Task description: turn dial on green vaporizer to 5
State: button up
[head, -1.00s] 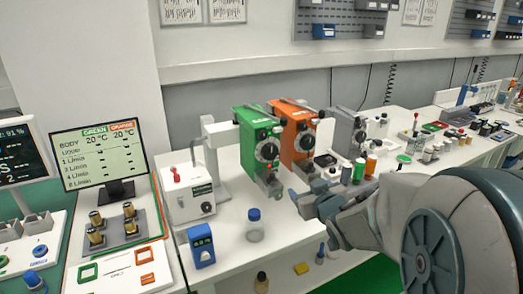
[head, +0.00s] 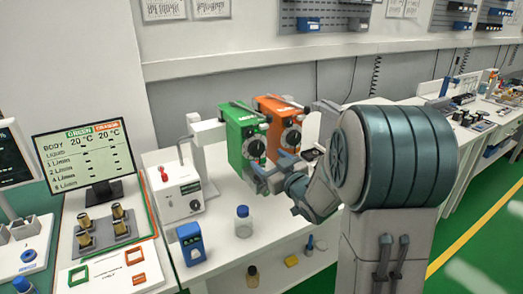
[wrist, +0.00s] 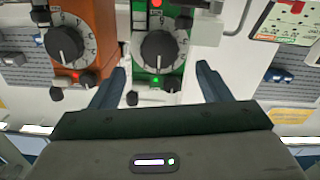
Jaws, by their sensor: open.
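The green vaporizer (head: 235,132) hangs at the left of the orange vaporizer (head: 279,119) in the head view. Its round black dial (head: 256,148) faces forward. In the wrist view the green vaporizer (wrist: 178,72) is near the centre, with its dial (wrist: 158,51) and a lit green lamp below the dial. The dial's numbers are too small to read surely. My gripper (wrist: 160,82) is open and empty. Its two fingers stand apart to the left and right of the green vaporizer's lower part, in front of the dial. Contact with the dial is not visible.
The orange vaporizer's dial (wrist: 65,45) is close to the left finger in the wrist view. A blue-capped bottle (head: 243,222), a blue meter (head: 194,243) and a white box (head: 180,190) stand on the bench. A monitor (head: 83,157) stands at left.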

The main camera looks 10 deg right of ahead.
aim_at(258, 150)
jog(key=shift+p+x, duration=0.5)
jog(key=shift+x, duration=2.3)
jog(key=c, duration=1)
